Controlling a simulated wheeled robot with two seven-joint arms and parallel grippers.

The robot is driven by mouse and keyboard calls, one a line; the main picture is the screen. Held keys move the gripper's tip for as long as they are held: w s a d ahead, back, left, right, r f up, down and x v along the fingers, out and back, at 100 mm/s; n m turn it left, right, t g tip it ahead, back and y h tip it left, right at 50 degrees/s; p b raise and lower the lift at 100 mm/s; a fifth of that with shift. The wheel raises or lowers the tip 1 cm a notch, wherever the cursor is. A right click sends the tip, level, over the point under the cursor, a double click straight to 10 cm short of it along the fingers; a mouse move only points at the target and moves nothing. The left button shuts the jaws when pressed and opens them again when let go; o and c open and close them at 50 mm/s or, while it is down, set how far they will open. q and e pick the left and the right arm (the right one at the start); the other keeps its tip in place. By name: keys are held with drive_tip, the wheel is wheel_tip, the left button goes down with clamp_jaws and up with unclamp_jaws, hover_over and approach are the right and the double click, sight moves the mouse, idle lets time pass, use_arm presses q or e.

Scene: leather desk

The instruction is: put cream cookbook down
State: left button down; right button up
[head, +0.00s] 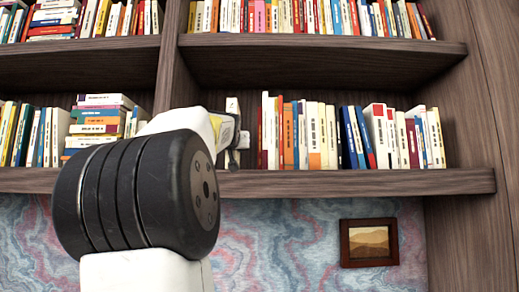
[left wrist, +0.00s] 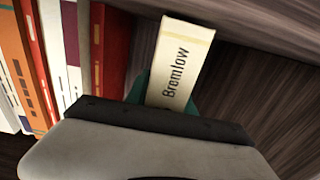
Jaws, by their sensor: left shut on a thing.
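The cream cookbook (left wrist: 180,62), its spine marked "Bromlow", stands out in front of my left gripper in the left wrist view. My left gripper (left wrist: 169,98) is shut on it, with teal finger pads on both sides of the book. In the head view the left gripper (head: 237,152) is at the middle shelf (head: 350,182), just left of a row of books. A small pale part of the cookbook (head: 232,104) shows above the gripper there. My arm hides much of it, and I cannot tell whether its base touches the shelf. My right gripper is in neither view.
A row of upright books (head: 315,135) stands close to the right of the gripper. A stack of lying books (head: 100,115) is to the left, partly behind my arm. The upper shelf (head: 330,45) is overhead. A framed picture (head: 368,242) hangs below.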

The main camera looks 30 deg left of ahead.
use_arm(q)
drive_tip(key=c, duration=1.1)
unclamp_jaws()
drive_tip(key=shift+f, duration=0.1)
drive_tip(key=shift+s+d, duration=0.15)
drive_tip(key=shift+s, duration=0.15)
drive_tip(key=v, duration=1.1)
drive_tip(key=shift+s+d, duration=0.1)
drive_tip(key=shift+s, duration=0.1)
